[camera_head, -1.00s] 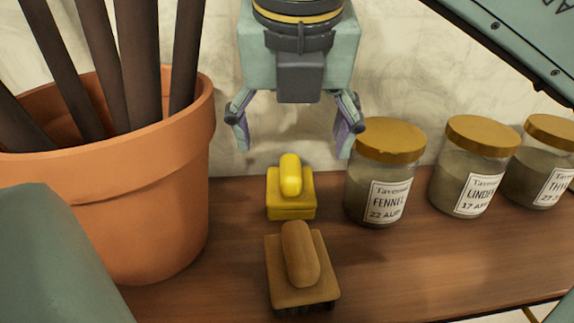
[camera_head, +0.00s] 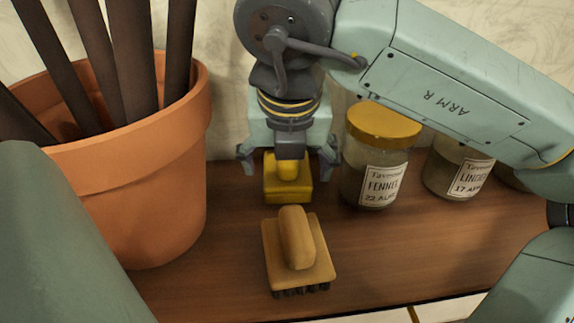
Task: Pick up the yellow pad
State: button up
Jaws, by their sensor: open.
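The yellow pad (camera_head: 288,190) is a bright yellow block with a rounded grip on top, sitting on the wooden shelf near the wall. My gripper (camera_head: 288,168) is open and lowered over it, one finger to the left and one to the right of the pad. The fingers look apart from its sides. The gripper's body hides the top of the pad's grip.
A brown brush (camera_head: 296,250) with a wooden handle lies just in front of the pad. A terracotta pot (camera_head: 165,170) with dark sticks stands at left. A fennel jar (camera_head: 381,160) stands close at right, with a second jar (camera_head: 455,170) beyond. The wall is close behind.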

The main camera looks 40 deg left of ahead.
jog(key=shift+f, duration=0.1)
jog(key=c, duration=1.2)
